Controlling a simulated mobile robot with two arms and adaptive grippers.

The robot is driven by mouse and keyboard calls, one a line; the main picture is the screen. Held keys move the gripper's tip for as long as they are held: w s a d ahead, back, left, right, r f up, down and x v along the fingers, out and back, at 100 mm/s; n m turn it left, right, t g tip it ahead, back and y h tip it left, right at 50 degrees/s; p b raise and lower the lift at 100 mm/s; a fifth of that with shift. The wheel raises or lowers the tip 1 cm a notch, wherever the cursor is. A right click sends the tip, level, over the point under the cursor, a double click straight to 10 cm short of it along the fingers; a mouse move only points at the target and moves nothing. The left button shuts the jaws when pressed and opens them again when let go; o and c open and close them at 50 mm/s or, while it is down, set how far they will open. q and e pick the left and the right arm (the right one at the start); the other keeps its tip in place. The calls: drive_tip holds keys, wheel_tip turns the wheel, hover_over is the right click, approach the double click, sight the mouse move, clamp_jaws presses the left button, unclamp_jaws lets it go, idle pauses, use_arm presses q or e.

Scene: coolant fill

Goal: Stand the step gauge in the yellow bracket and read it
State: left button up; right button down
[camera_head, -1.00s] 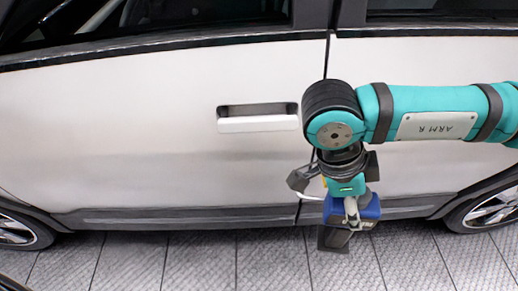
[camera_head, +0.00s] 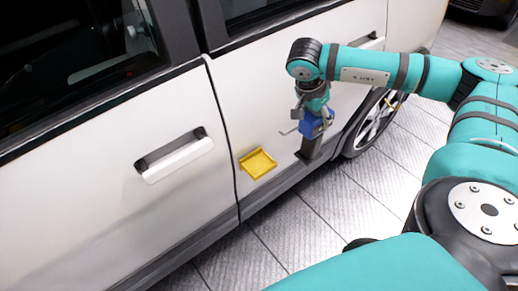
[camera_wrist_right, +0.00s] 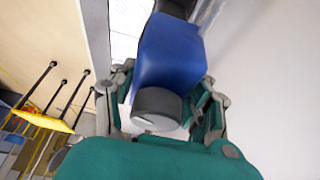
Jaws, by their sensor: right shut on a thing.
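The yellow bracket (camera_head: 258,163) is a shallow tray-like piece low on the white car's side, right of the door seam; it looks empty. My right gripper (camera_head: 312,115) is shut on a blue and dark grey object (camera_head: 313,127), which I take to be the step gauge. Its dark grey part hangs downward, to the right of the bracket and apart from it. In the right wrist view the blue body (camera_wrist_right: 168,52) with a grey rounded end (camera_wrist_right: 157,107) sits between the fingers of my right gripper (camera_wrist_right: 160,105). No reading can be made out. My left gripper is not in view.
The white car (camera_head: 110,190) fills the left and middle, with a door handle (camera_head: 174,157) and a wheel (camera_head: 375,122). Tiled floor (camera_head: 350,205) lies clear in front. In the right wrist view, a yellow piece (camera_wrist_right: 40,121) and several dark rods show at left.

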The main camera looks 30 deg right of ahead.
drive_tip(key=w+a+f+p, duration=0.2)
drive_tip(key=w+a+p, duration=0.1)
drive_tip(key=a, duration=0.3)
drive_tip(key=w+a+f+p, duration=0.3)
drive_tip(key=w+a, duration=0.3)
drive_tip(key=shift+a, duration=0.3)
drive_tip(key=c, duration=1)
unclamp_jaws()
drive_tip(key=shift+f, duration=0.15)
drive_tip(key=shift+c, duration=0.2)
drive_tip(key=o, duration=0.5)
drive_tip(key=shift+c, duration=0.2)
